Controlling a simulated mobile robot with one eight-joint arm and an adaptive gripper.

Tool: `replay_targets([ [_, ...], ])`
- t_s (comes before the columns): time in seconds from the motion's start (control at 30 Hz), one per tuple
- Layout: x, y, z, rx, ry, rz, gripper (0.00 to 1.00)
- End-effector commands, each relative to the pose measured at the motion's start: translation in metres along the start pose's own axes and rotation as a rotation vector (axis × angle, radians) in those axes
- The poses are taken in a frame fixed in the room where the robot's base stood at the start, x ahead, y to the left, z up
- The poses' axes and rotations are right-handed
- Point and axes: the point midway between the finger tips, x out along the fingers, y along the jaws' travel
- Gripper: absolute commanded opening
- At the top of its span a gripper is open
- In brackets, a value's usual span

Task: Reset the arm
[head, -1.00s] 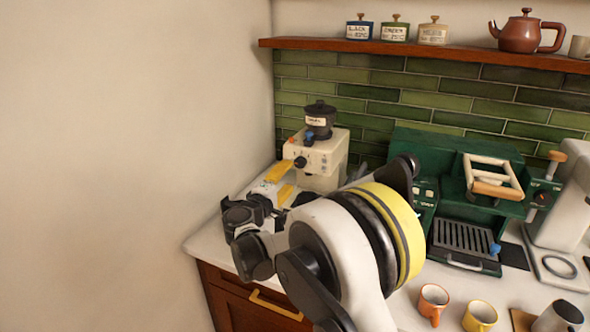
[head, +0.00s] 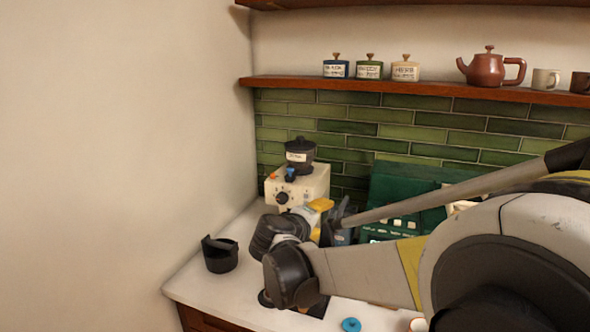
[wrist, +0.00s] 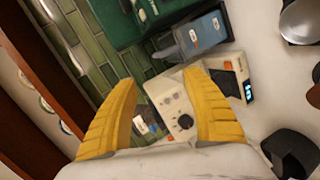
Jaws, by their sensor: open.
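My gripper (head: 322,205) is mostly hidden behind my own wrist in the head view; its yellow fingers show in front of the cream grinder (head: 297,187). In the wrist view my gripper (wrist: 165,95) has its two yellow fingers spread wide, with nothing between them. The grinder's face with its dark knob (wrist: 184,121) shows beyond the gap. I cannot tell how far the fingertips are from it. My arm crosses the right side of the head view and hides much of the counter.
A black cup-like container (head: 220,255) stands on the counter at left, near the wall. A green machine (head: 395,190) is partly behind my arm. A blue disc (head: 351,325) lies at the front. A shelf (head: 420,91) above holds canisters and a brown teapot (head: 487,69).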

Motion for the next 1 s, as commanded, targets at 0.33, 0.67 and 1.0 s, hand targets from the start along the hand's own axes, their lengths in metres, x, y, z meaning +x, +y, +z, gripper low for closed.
replay_targets([
  [0.33, -0.078, 0.006, 0.188, 0.423, -0.158, -0.361, 0.56],
  [0.67, -0.178, -0.06, 0.288, 0.852, -0.233, -0.62, 0.56],
  [1.0, -0.208, -0.088, 0.303, 1.003, -0.24, -0.696, 0.56],
])
